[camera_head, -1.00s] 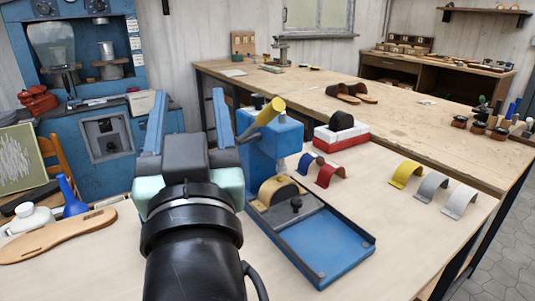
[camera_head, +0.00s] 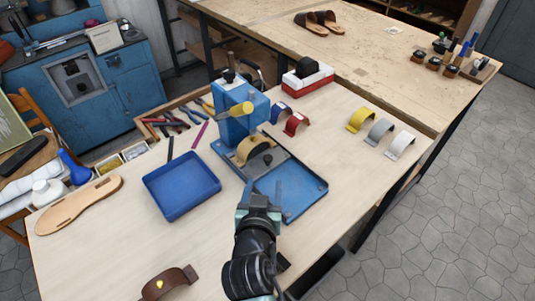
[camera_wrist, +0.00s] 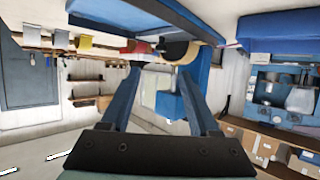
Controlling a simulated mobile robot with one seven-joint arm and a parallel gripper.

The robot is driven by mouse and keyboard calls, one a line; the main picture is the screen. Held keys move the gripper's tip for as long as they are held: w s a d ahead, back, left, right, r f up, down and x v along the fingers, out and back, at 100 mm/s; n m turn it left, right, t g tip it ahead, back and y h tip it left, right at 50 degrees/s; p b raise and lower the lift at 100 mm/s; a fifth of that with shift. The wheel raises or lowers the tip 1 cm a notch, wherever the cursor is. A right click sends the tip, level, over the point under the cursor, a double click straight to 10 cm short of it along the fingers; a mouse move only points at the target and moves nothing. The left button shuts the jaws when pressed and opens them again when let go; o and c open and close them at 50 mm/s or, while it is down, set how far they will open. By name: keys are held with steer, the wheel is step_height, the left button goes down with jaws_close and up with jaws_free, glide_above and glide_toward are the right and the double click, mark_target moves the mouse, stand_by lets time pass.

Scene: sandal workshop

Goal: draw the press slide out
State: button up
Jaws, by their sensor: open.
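I cannot tell exactly where the slide ends and the bed begins. My gripper (camera_head: 262,190) is open and empty at the near-left edge of the bed, short of the knob. In the wrist view, its blue fingers (camera_wrist: 158,88) are spread, with the tan form (camera_wrist: 188,54) beyond them.
An empty blue tray (camera_head: 181,186) lies left of the press. A brown strap (camera_head: 168,284) lies near the front edge. Blue (camera_head: 279,112), red (camera_head: 296,124), yellow (camera_head: 360,119), grey (camera_head: 379,131) and white (camera_head: 399,145) straps stand to the right. Pliers (camera_head: 176,122) lie behind the tray.

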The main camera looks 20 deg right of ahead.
mark_target(268, 159)
steer(key=p+x, duration=0.1)
steer(key=x, duration=1.1)
steer(key=shift+w+d, duration=0.1)
steer(key=shift+w, duration=0.2)
jaws_close()
stand_by(1.1)
